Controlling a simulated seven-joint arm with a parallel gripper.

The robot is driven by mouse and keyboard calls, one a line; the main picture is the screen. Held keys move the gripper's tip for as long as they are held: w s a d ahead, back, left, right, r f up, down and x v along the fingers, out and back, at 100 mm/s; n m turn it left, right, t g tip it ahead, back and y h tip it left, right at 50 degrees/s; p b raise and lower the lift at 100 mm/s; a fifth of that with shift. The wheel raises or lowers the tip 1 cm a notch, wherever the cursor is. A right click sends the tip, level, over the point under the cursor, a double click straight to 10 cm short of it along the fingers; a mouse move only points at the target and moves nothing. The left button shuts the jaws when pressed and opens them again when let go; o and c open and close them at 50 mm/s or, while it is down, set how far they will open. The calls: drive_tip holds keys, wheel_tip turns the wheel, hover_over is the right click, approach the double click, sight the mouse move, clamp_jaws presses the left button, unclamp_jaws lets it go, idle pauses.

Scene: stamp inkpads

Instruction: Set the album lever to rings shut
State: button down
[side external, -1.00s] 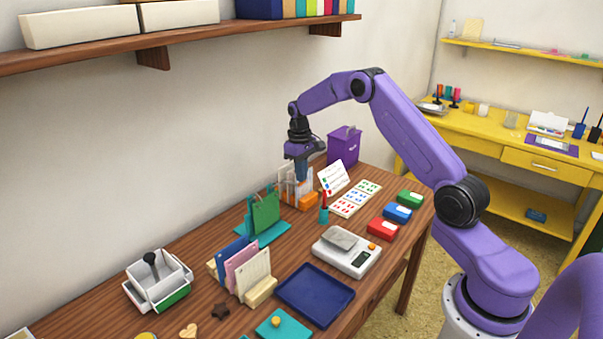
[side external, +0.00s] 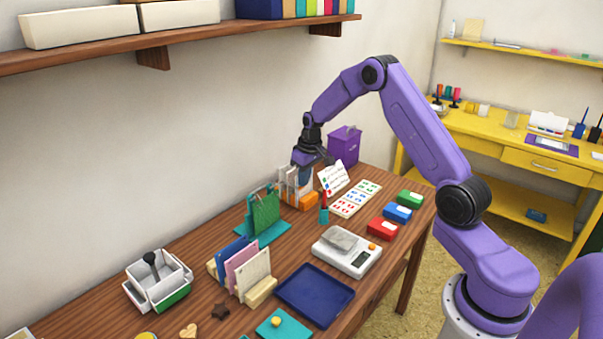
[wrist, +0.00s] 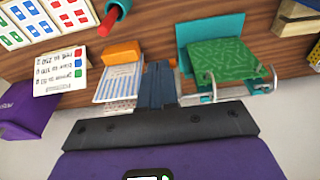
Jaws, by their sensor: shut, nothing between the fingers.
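The likely album is a green piece with a teal base (side external: 264,230) on the wooden table, left of my gripper. In the wrist view its green patterned part (wrist: 222,58) lies right of my fingers, with thin metal loops along its near edge. I cannot tell which part is the lever or how it is set. My gripper (side external: 304,177) is shut and empty, pointing down at the orange-based rack. In the wrist view the closed fingers (wrist: 158,80) are between the rack's orange block (wrist: 122,54) and the green piece. Contact cannot be told.
A purple box (side external: 344,146) stands behind my gripper. A teal cup with a red item (side external: 323,214) and a propped card (side external: 332,178) are close on the right. Inkpads, a scale (side external: 347,252) and a blue tray (side external: 315,294) lie nearer the front.

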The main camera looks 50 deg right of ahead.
drive_tip(key=shift+s+f, duration=0.2)
drive_tip(key=shift+f, duration=0.65)
drive_tip(key=shift+s+f, duration=0.2)
drive_tip(key=shift+f, duration=0.6)
drive_tip(key=shift+s+f, duration=0.1)
drive_tip(key=shift+f, duration=0.1)
drive_tip(key=shift+a+r, duration=0.1)
